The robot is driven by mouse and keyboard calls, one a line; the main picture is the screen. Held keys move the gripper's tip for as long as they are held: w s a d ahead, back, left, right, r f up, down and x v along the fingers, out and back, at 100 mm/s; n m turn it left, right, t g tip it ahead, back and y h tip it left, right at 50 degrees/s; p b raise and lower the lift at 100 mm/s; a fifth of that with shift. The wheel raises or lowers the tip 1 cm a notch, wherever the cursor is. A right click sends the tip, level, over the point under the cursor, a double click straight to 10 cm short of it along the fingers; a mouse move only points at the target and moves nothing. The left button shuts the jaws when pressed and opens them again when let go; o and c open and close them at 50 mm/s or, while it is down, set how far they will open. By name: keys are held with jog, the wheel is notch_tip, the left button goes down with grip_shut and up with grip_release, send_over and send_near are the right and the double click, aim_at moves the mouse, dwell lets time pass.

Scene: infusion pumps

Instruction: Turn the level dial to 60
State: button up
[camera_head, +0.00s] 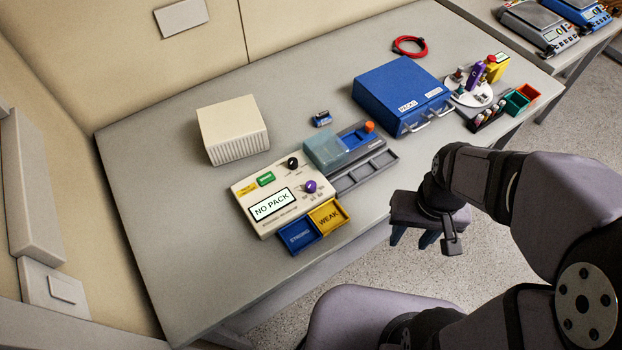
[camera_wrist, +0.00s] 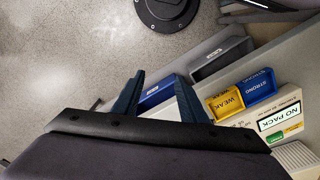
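A cream tester box (camera_head: 248,190) sits near the table's front edge in the head view, its display reading NO PACK. It carries a purple knob (camera_head: 310,186) and a black knob (camera_head: 293,163); the lettering is too small to tell which is the level dial or where either points. In the wrist view the tester's display side (camera_wrist: 283,116) shows at the lower right, upside down; I cannot make out the knobs there. My gripper (camera_head: 410,242) is open and empty, apart from the tester, to its right and beyond the table edge. Its spread fingers (camera_wrist: 158,76) show in the wrist view.
Blue STRONG (camera_head: 299,236) and yellow WEAK (camera_head: 328,215) bins stand before the tester. A grey tray (camera_head: 362,175) and a clear-lidded unit (camera_head: 325,151) lie to its right. A blue case (camera_head: 400,92) stands farther right, a cream box (camera_head: 232,130) behind. The table's left is clear.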

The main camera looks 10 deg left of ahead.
jog(key=s+a+n+g+p, duration=0.2)
jog(key=a+n+p, duration=0.1)
jog(key=a, duration=0.3)
notch_tip(320, 180, up, 4)
jog(key=m+t+p, duration=0.2)
send_over(311, 184)
jog(key=shift+w+a+r, duration=0.1)
jog(key=shift+r, duration=0.1)
jog(key=shift+w+a+r+m, duration=0.1)
jog(key=shift+w+r+m, duration=0.15)
jog(key=shift+m, duration=0.25)
jog(key=shift+s+d+m, duration=0.2)
jog(key=shift+s+m, duration=0.2)
jog(key=shift+m, duration=1)
jog(key=shift+f, duration=0.1)
jog(key=shift+f+p, duration=1.2)
jog(key=shift+f, duration=2.4)
